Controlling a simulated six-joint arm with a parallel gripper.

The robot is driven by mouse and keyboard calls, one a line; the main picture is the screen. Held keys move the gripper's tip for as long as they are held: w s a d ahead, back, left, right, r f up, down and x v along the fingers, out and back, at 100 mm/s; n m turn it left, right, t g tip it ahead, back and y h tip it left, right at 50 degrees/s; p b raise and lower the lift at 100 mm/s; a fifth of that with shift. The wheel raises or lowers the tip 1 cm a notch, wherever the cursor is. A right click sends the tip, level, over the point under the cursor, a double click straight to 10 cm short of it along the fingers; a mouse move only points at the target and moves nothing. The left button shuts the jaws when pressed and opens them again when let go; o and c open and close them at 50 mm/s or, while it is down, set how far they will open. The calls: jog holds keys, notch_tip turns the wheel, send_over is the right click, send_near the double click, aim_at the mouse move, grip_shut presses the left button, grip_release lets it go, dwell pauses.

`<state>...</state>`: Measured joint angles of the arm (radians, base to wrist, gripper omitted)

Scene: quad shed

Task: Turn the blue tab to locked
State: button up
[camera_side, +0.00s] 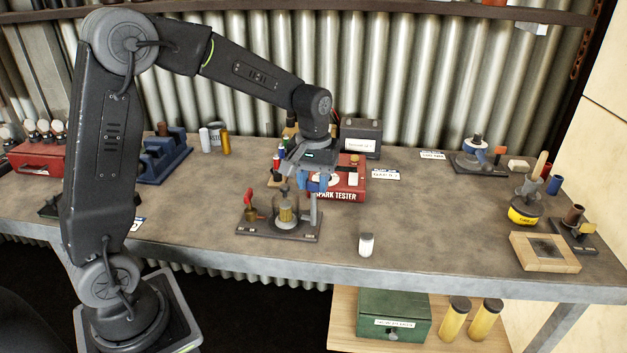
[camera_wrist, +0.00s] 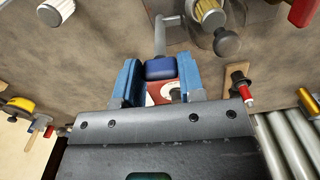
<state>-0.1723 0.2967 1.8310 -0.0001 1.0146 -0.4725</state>
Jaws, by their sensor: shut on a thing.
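The blue tab (camera_wrist: 160,68) is a dark blue block on a metal rod in the wrist view. It sits between the two lighter blue fingers of my gripper (camera_wrist: 160,80), which are shut on it. In the side view my gripper (camera_side: 317,182) points down over the right end of a dark base plate (camera_side: 280,230), and its fingers mostly hide the tab. The plate carries a clear dome (camera_side: 285,207) with a round knob and a red-handled valve (camera_side: 249,202). Small labels on the plate are too small to read.
A red spark tester box (camera_side: 347,187) stands close behind my gripper. A white-capped jar (camera_side: 366,245) stands to the front right. A wooden frame (camera_side: 545,262) is at the far right. The bench middle right is clear.

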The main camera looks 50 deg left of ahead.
jog(key=shift+n, duration=0.7)
jog(key=o, duration=0.9)
jog(key=shift+o, duration=0.2)
jog(key=shift+r, duration=0.1)
notch_tip(320, 180, up, 14)
jog(key=shift+f, duration=0.2)
jog(key=s+d+f+m+t, duration=0.2)
jog(key=s+d+m, duration=0.1)
jog(key=s, duration=0.7)
jog(key=s+d+f+m+t, duration=0.2)
jog(key=s+d+m+t, duration=0.1)
jog(key=s, duration=0.7)
jog(key=d+m, duration=0.1)
jog(key=m, duration=0.1)
jog(key=shift+s+f+m+t, duration=0.3)
jog(key=shift+f+m, duration=0.05)
jog(key=shift+m, duration=0.05)
